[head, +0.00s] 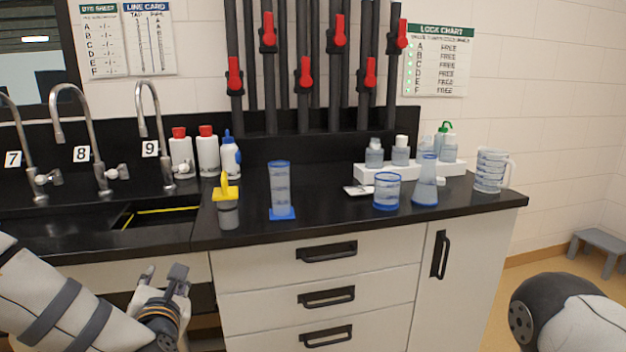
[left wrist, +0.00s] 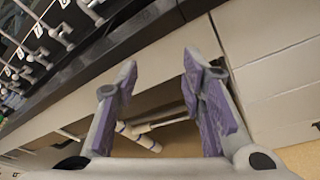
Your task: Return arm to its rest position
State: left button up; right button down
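My left gripper (head: 165,280) is in front of the sink cabinet, below the counter edge, at the lower left of the head view. In the left wrist view its two purple-padded fingers (left wrist: 165,105) stand apart with nothing between them touching the pads. Behind them, an opening under the counter shows white pipes (left wrist: 145,135). My right arm (head: 570,315) shows only as a rounded dark and white link at the lower right of the head view. The right gripper is out of view.
The black counter (head: 330,222) holds a graduated cylinder (head: 280,190), a beaker (head: 386,190), a flask (head: 426,180), a jug (head: 491,170) and a yellow-topped container (head: 228,207). Taps (head: 150,110) stand behind the sink. A grey stool (head: 598,245) stands at the right. Floor beside the cabinet is clear.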

pick_arm(q)
jog(key=s+d+f+m+g+h, duration=0.3)
jog(key=s+f+m, duration=0.45)
jog(key=f, duration=0.25)
jog(key=s+d+f+m+g+h, duration=0.3)
jog(key=s+f+m, duration=0.3)
jog(key=f+m, duration=0.3)
jog(key=s+f+m+g, duration=0.2)
jog(key=s+m, duration=0.3)
jog(key=s, duration=0.5)
jog(key=s+a+f+m+g, duration=0.1)
jog(key=s+f+m+g, duration=0.2)
jog(key=s, duration=0.8)
jog(key=s+a+f+m+g, duration=0.1)
jog(key=s+f+m+g, duration=0.1)
jog(key=s+m+g, duration=0.4)
jog(key=s+m, duration=0.3)
jog(key=s, duration=0.2)
jog(key=shift+a+f, duration=0.2)
jog(key=shift+f, duration=0.2)
